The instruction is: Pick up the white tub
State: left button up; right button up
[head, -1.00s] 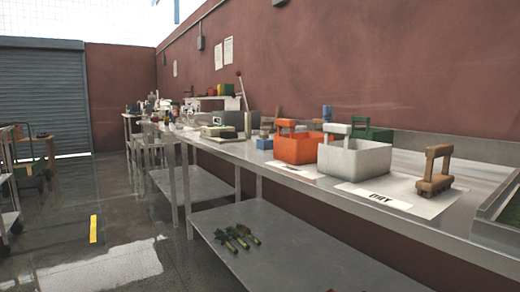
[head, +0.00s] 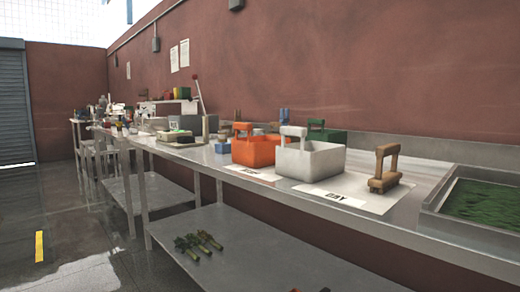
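The white tub (head: 310,162) stands upright on the metal bench, on a white sheet marked "DAY" (head: 338,196). It has a raised white handle (head: 293,135) on its left side. An orange tub (head: 254,152) of similar shape stands just left of it. Neither of my grippers shows in the head view.
A brown wooden handled piece (head: 385,170) stands right of the white tub. A tray of green material (head: 480,203) is at the bench's right end. A green tub (head: 325,135) stands behind. The lower shelf (head: 230,235) holds several green-handled tools (head: 198,243). Floor at left is clear.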

aim_at(310, 161)
jog(key=i+l+u, duration=0.2)
jog(key=l, duration=0.15)
jog(key=i+l+u, duration=0.25)
jog(key=l+u, duration=0.2)
jog(key=l, duration=0.3)
